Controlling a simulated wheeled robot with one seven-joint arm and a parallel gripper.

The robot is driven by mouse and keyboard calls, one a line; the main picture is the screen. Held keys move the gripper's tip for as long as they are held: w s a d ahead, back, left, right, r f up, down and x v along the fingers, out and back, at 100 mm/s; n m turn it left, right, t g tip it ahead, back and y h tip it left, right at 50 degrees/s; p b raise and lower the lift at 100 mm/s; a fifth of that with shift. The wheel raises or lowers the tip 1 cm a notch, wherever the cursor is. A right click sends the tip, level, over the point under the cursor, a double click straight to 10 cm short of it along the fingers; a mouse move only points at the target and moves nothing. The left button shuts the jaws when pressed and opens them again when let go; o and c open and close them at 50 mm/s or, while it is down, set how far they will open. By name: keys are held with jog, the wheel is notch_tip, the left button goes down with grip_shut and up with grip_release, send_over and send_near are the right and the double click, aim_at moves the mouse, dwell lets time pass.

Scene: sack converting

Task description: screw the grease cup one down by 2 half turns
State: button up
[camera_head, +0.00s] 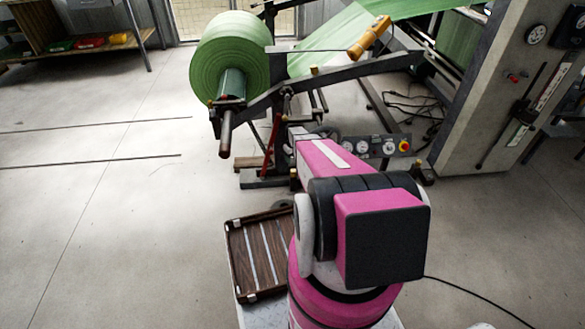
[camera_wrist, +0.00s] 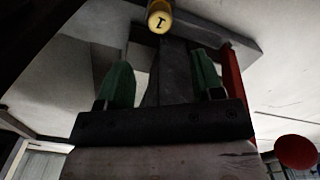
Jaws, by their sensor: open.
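The grease cup one (camera_wrist: 159,17) is a small yellow cap marked "1" at the top of the wrist view, with its upper edge cut off by the frame. It sits at a dark grey machine beam (camera_wrist: 205,35). My gripper (camera_wrist: 161,58) is open and empty, with two green fingers spread wide. In the picture the cup lies above the fingertips, between their lines and apart from both. In the head view my pink arm hides the gripper, and I cannot pick out this cup for sure.
A red bar (camera_wrist: 238,85) stands close to the right finger, and a red knob (camera_wrist: 296,152) is at lower right. In the head view are a green film roll (camera_head: 222,60), a gauge panel (camera_head: 375,147) and a slatted brown tray (camera_head: 262,255). Floor at left is mostly clear.

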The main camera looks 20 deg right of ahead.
aim_at(293, 170)
notch_tip(293, 170, down, 11)
jog(key=shift+r, duration=0.15)
dwell(0.4)
jog(key=c, duration=0.9)
